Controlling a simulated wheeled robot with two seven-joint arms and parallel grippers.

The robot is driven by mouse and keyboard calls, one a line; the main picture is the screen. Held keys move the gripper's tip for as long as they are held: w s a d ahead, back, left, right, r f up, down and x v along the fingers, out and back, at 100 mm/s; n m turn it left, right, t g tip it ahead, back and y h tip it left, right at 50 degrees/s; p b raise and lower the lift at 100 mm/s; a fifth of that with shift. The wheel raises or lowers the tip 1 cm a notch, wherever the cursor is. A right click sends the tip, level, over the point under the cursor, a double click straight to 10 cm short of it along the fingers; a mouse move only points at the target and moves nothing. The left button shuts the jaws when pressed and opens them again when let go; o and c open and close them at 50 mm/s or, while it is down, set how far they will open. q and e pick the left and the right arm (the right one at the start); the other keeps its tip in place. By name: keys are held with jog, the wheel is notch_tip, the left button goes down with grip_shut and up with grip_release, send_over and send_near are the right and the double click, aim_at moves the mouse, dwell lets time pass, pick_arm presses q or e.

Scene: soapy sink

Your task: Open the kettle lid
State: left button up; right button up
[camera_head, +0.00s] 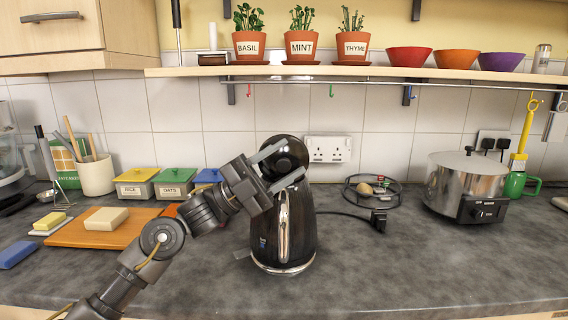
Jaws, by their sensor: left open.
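The black kettle (297,235) stands upright on the counter, with its silver-edged handle facing me. Its round dark lid (283,150) shows above the body and looks tilted up, its face towards me. My left gripper (294,158) reaches in from the left in front of the kettle's top. Its two fingers are apart, one over the upper part of the lid and one below it. I cannot tell whether they touch the lid. The gripper hides the kettle's upper left side and rim. My right gripper is not in view.
A steel cooker (465,180) stands at the right. A black wire rack (372,190) and a plug (378,218) on a cord lie right of the kettle. An orange board (75,235) with a block lies left. A shelf (330,71) runs above. The front right counter is clear.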

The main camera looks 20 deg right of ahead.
pick_arm(q)
jog(key=b+v, duration=0.1)
jog(key=v, duration=0.9)
jog(key=shift+a+f+b, duration=0.2)
jog(key=shift+f+b, duration=0.1)
jog(key=shift+b, duration=0.1)
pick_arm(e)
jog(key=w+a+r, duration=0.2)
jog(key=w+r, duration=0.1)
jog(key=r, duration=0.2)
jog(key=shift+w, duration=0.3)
pick_arm(q)
jog(key=shift+w, duration=0.1)
jog(key=shift+c, duration=0.5)
